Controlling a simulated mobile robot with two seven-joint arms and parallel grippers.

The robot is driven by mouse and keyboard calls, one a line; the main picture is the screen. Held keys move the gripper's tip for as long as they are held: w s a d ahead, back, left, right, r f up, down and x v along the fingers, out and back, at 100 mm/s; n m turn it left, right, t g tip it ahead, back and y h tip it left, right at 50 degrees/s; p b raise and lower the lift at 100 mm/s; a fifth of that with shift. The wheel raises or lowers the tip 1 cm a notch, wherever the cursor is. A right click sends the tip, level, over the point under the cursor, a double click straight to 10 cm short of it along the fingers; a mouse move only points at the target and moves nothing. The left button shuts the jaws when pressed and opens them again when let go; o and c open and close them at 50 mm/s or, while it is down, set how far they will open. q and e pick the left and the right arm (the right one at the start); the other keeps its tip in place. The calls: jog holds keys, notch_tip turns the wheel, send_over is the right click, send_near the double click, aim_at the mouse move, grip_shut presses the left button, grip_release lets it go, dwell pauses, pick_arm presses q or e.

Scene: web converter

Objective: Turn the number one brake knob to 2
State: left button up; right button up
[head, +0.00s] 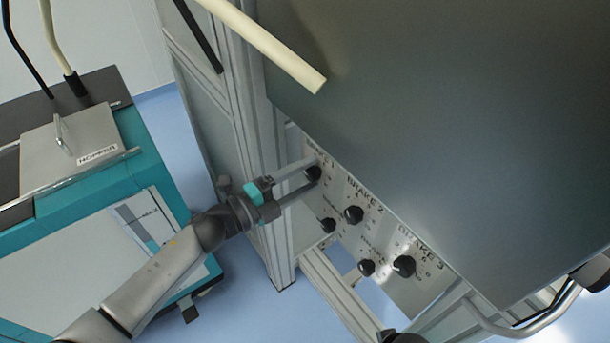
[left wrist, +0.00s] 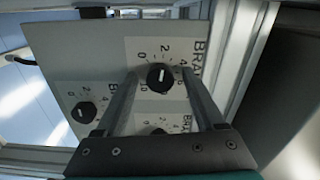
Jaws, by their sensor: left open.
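The brake panel (head: 335,238) is a pale plate with black round knobs and printed dials. The number one brake knob (head: 313,174) is at its upper left end, by the label ending in 1. My left gripper (head: 316,172) reaches it from the left, open, with one finger on each side. In the left wrist view this knob (left wrist: 160,77) lies between the two finger ends, with a dial numbered from 0 around it. Its white pointer line stands nearly upright, roughly toward the 2. Whether the fingers touch the knob is not clear.
The Brake 2 knob (head: 353,215) and Brake 3 knob (head: 404,266) sit further along, with smaller knobs (head: 328,226) below. A large dark panel (head: 440,130) overhangs on the right. A teal machine (head: 100,200) stands left. A metal frame post (head: 262,150) is close beside the gripper.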

pick_arm(q)
jog(key=shift+s+a, duration=0.3)
jog(key=shift+a, duration=0.15)
jog(key=p+v, duration=0.2)
jog(key=v, duration=1.2)
jog(key=shift+p, duration=0.35)
pick_arm(e)
jog(key=f, duration=0.1)
jog(key=s+d+f, duration=0.1)
jog(key=f, duration=0.1)
jog(key=s+d+f, duration=0.1)
jog(key=f, duration=0.1)
jog(key=shift+s+d, duration=0.1)
jog(key=shift+s, duration=0.1)
pick_arm(q)
jog(key=shift+a, duration=0.1)
